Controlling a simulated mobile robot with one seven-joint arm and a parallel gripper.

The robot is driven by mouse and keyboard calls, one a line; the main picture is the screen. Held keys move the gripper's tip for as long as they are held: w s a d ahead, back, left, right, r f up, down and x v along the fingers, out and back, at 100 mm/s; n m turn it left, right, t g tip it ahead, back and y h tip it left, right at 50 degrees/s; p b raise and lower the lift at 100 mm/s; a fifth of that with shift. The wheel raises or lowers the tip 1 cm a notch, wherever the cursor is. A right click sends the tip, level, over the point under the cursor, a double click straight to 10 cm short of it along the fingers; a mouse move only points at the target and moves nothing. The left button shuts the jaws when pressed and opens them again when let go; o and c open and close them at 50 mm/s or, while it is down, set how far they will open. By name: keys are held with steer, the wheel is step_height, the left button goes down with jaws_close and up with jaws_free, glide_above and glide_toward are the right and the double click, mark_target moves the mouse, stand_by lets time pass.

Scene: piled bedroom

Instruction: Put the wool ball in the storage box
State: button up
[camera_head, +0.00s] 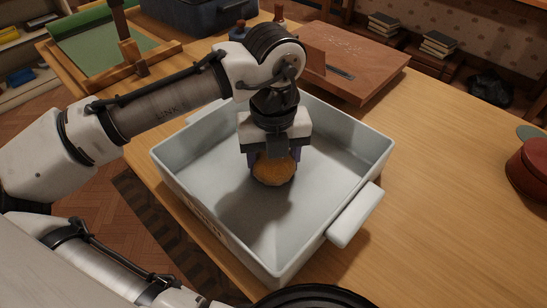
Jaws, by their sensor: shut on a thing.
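The wool ball (273,170) is orange-brown and round. My gripper (273,160) points down and is shut on it, with a finger at each side. The storage box (170,168) is a pale grey-white open tray with a handle on its right side. It stands on the wooden table. The ball and gripper are inside the outline of the box's opening, with a shadow on the box floor below and to the left. I cannot tell whether the ball touches the floor of the box. The rest of the box looks empty.
A wooden board or case (358,65) lies behind the box. A green-bottomed wooden frame (100,50) stands at the back left, beside a dark blue case (190,12). A red round container (530,170) is at the right edge.

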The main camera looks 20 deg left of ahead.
steer(key=o, duration=1)
steer(key=shift+f, duration=0.15)
step_height(320, 180, up, 12)
steer(key=shift+r+p, duration=0.25)
steer(key=shift+p, duration=0.65)
